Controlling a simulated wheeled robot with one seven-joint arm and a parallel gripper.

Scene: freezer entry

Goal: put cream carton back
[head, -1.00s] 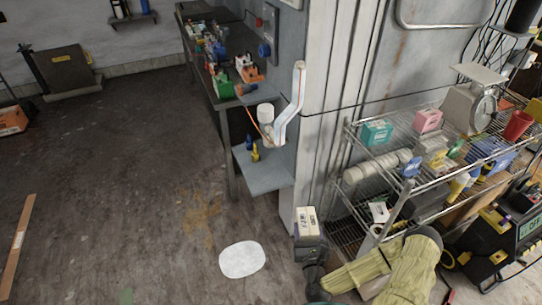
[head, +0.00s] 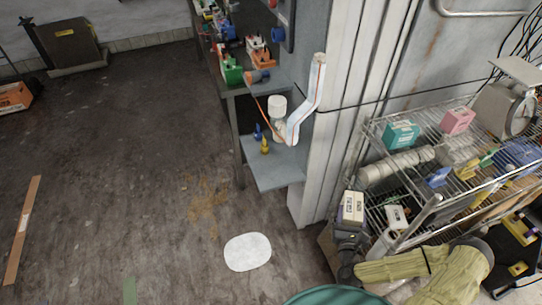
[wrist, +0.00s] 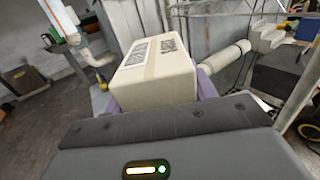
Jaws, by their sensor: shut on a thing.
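The cream carton (head: 351,207), a box with a printed label on top, is held in my gripper (head: 349,222) at the lower right of the head view, in front of the wire rack's left end. The carton also fills the middle of the wrist view (wrist: 158,72), between the purple fingers of my gripper (wrist: 155,100). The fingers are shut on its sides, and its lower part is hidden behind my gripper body. The wire rack (head: 415,228) has an upper and a lower shelf. My arm, in a yellow-green sleeve, reaches along its front.
The upper rack shelf holds a teal box (head: 401,135), a pink box (head: 458,121), a pale roll (head: 396,166) and a scale (head: 505,108). A metal wall stands left of the rack. A workbench (head: 228,88) is farther back. The floor at left is mostly clear, with a white patch (head: 247,252).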

